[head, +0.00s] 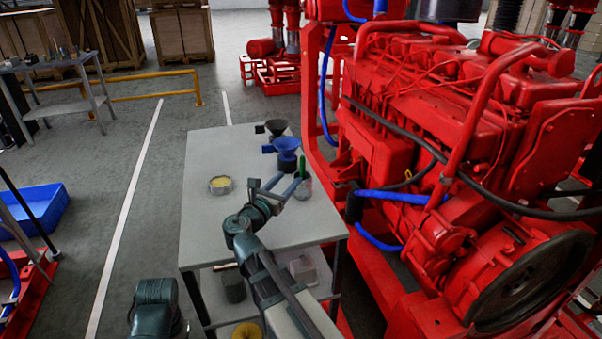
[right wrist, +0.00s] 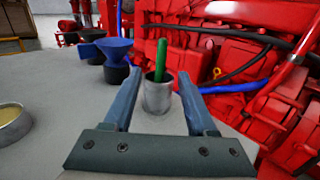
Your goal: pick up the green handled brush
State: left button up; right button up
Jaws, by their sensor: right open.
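The green handled brush (head: 302,165) stands handle-up in a small metal cup (head: 306,189) near the right edge of the grey table. In the right wrist view the green handle (right wrist: 160,60) rises from the grey cup (right wrist: 158,97), leaning slightly; its lower end is hidden inside. My right gripper (head: 285,184) is open and empty, just to the left of the cup in the head view. In the right wrist view its two fingers (right wrist: 159,75) reach forward on either side of the cup, with the handle between their lines. My left gripper is not in view.
A blue funnel (head: 286,150) and a dark funnel (head: 276,128) stand behind the cup. A round tin with yellow contents (head: 220,185) sits to the left on the table (head: 205,150). The red engine (head: 430,130) crowds the table's right side.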

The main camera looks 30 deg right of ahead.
aim_at(302, 176)
jog(key=x, duration=1.3)
jog(key=shift+s, duration=0.1)
grip_shut()
